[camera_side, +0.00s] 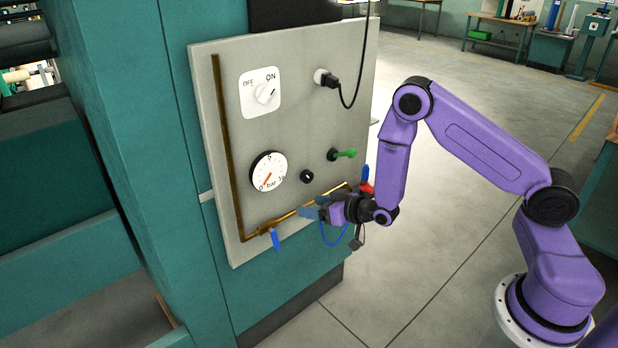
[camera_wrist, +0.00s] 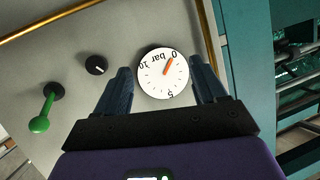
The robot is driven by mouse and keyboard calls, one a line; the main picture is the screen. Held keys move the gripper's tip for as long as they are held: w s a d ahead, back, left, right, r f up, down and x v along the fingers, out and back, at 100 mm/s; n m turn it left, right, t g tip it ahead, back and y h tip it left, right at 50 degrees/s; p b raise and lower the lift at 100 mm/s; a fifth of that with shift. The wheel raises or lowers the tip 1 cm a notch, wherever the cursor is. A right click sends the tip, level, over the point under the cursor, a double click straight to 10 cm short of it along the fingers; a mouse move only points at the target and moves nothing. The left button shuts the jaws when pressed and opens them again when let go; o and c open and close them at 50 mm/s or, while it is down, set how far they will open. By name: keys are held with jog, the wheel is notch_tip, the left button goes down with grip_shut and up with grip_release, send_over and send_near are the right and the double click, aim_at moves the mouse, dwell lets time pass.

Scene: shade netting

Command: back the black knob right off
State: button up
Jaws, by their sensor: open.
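The black knob (camera_side: 307,176) is a small round knob on the grey panel, just right of the pressure gauge. It also shows in the wrist view (camera_wrist: 97,65), left of my fingers, with a pale mark on its face. My gripper (camera_side: 312,207) is in front of the lower panel, below the knob in the side view. In the wrist view its two fingers (camera_wrist: 163,82) stand wide apart, with the gauge showing between them. The gripper is open and empty, and is not touching the knob.
The white gauge (camera_side: 268,171) has its orange needle near 0. A green lever (camera_side: 344,153), a red part (camera_side: 366,188) and a brass pipe with a blue handle (camera_side: 275,240) are close by. Higher up are an OFF/ON switch (camera_side: 262,93) and a plugged black cable (camera_side: 341,88).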

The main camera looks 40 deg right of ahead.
aim_at(309, 177)
jog(key=s+d+f+m+t+h, duration=0.2)
jog(key=d+f+m+t+h, duration=0.15)
jog(key=d, duration=0.75)
jog(key=shift+n+t, duration=0.35)
jog(key=shift+t, duration=0.1)
jog(key=w, duration=1.7)
jog(key=shift+w+d+f, duration=0.1)
jog(key=shift+w+f, duration=0.05)
jog(key=shift+w, duration=0.05)
jog(key=c, duration=1)
